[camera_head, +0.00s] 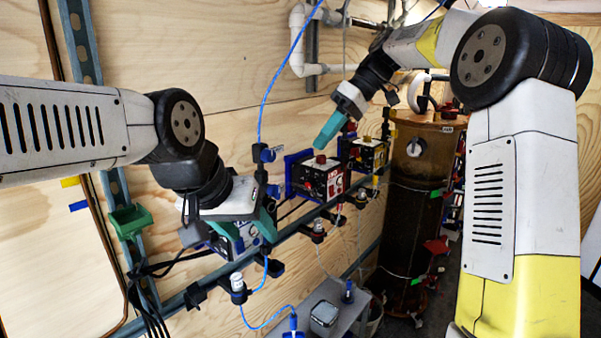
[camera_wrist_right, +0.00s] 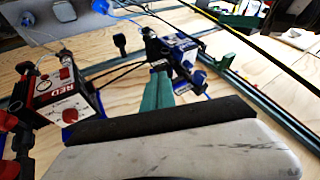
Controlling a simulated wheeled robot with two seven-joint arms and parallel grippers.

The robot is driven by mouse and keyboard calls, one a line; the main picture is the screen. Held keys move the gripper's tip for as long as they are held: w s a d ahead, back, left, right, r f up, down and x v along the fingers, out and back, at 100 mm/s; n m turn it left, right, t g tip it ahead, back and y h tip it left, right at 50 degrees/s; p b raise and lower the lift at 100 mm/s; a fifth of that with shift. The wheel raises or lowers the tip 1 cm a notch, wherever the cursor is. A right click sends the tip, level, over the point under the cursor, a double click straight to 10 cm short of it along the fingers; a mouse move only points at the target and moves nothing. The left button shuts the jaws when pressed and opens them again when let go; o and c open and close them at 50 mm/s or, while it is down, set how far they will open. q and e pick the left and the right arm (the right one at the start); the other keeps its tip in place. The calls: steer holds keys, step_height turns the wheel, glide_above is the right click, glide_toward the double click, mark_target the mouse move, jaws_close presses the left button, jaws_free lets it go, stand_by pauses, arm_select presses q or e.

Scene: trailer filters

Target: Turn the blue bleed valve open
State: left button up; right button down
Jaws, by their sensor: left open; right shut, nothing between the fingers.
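Blue fittings sit on the rail: an upper one (camera_head: 264,153) at the end of the blue tube, and a lower one (camera_head: 275,190). I cannot tell which is the bleed valve. My left gripper (camera_head: 232,230) is open, its teal fingers pointing down in front of a blue-and-white box (camera_head: 226,243); whether they touch it is unclear. My right gripper (camera_head: 328,131) is shut and empty, above the red-labelled box, right of the upper blue fitting and apart from it. Its closed teal fingers also show in the right wrist view (camera_wrist_right: 158,92), near blue parts (camera_wrist_right: 188,66).
The red-labelled box (camera_head: 322,178) and a yellow box (camera_head: 367,155) stand along the metal rail (camera_head: 300,222). A brown cylinder (camera_head: 407,215) stands at the right. Dark cables hang at lower left. A grey shelf (camera_head: 342,302) is below. The plywood wall is close behind.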

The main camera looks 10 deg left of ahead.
mark_target(275, 192)
steer(key=s+a+f, duration=0.5)
steer(key=a+f, duration=0.2)
steer(key=shift+a+f, duration=0.25)
steer(key=shift+a, duration=0.05)
